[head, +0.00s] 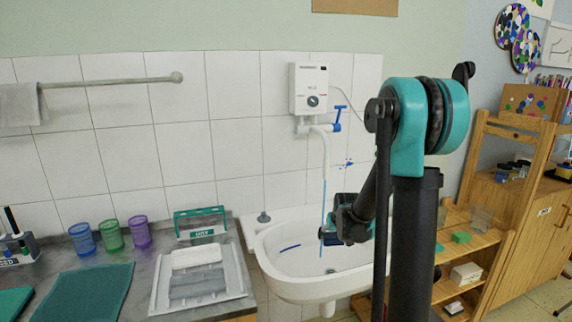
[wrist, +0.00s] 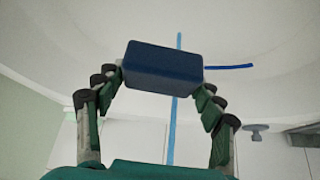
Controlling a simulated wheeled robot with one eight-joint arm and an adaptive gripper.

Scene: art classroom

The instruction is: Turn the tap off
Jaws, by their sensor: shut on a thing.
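The tap under the white wall heater (head: 309,90) has a blue lever (head: 337,119) and a white spout (head: 325,150). A thin light-blue stream of water (head: 323,195) runs from the spout into the white sink (head: 290,288); it also shows in the wrist view (wrist: 172,135). My gripper (head: 328,234) is over the sink, below and well apart from the lever. It is shut on a dark blue block (wrist: 162,68), with a finger at each end. The block lies across the line of the stream in the wrist view; contact with the water is unclear.
A thin blue stick (head: 290,248) lies in the sink. Blue (head: 82,238), green (head: 111,234) and purple (head: 139,231) cups, a teal rack (head: 200,228) and a tray (head: 243,286) stand on the left counter. A wooden shelf (head: 505,185) stands right. Blue splashes mark the tiles (head: 345,164).

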